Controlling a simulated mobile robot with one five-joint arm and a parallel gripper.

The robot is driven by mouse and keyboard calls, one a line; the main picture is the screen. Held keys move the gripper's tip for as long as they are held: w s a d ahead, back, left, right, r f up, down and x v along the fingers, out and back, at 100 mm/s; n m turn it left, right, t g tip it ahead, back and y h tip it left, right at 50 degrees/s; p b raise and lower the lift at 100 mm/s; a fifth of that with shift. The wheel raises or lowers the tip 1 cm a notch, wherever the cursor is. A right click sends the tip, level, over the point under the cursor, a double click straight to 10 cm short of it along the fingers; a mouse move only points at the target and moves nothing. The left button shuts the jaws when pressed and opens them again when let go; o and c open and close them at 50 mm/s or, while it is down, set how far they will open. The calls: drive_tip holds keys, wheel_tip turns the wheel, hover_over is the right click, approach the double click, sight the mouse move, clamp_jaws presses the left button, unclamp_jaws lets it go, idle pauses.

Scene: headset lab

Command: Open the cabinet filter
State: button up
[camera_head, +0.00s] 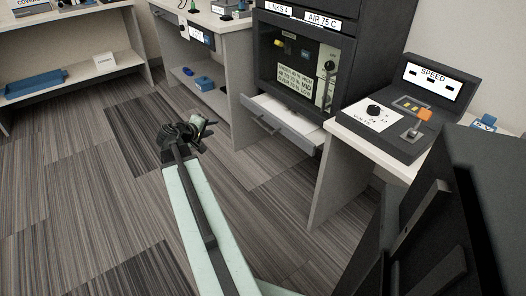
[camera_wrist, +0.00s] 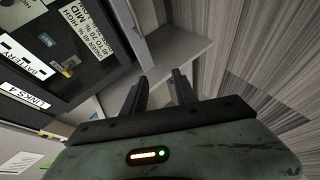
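The dark cabinet (camera_head: 262,48) stands at the upper middle of the head view, with "LINKS 4" and "AIR 75 C" labels on top. Its recessed front holds a printed panel (camera_head: 295,85) and a lever with a dark knob (camera_head: 329,68). Below is a pale drawer-like part (camera_head: 292,107) with a grey front and bar handle (camera_head: 262,124), standing out from the cabinet. I cannot tell which part is the filter. My gripper (camera_head: 190,130) is over the floor, left of the handle and apart from it. In the wrist view its two fingers (camera_wrist: 161,88) are apart and empty, with the cabinet (camera_wrist: 70,88) at left.
A console with a "SPEED" screen (camera_head: 432,80) and orange-topped lever (camera_head: 423,114) sits on the right bench (camera_head: 365,142). Another bench (camera_head: 218,19) stands left of the cabinet, and a shelf unit (camera_head: 75,75) is at far left. The carpet (camera_head: 95,195) between is clear.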

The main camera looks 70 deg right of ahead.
sight(262, 126)
drive_tip(key=s+d+f+h+b, duration=0.1)
drive_tip(key=s+d+f+b, duration=0.2)
drive_tip(key=d, duration=0.3)
drive_tip(key=s+d+f+g+h+b, duration=0.1)
drive_tip(key=s+d+f+b, duration=0.2)
drive_tip(key=s+d, duration=0.3)
drive_tip(key=s+d+f+n+g+h+b, duration=0.1)
drive_tip(key=s+d+f+b, duration=0.2)
drive_tip(key=s+d+b, duration=0.2)
drive_tip(key=shift+d, duration=1.35)
drive_tip(key=shift+a, duration=0.1)
clamp_jaws()
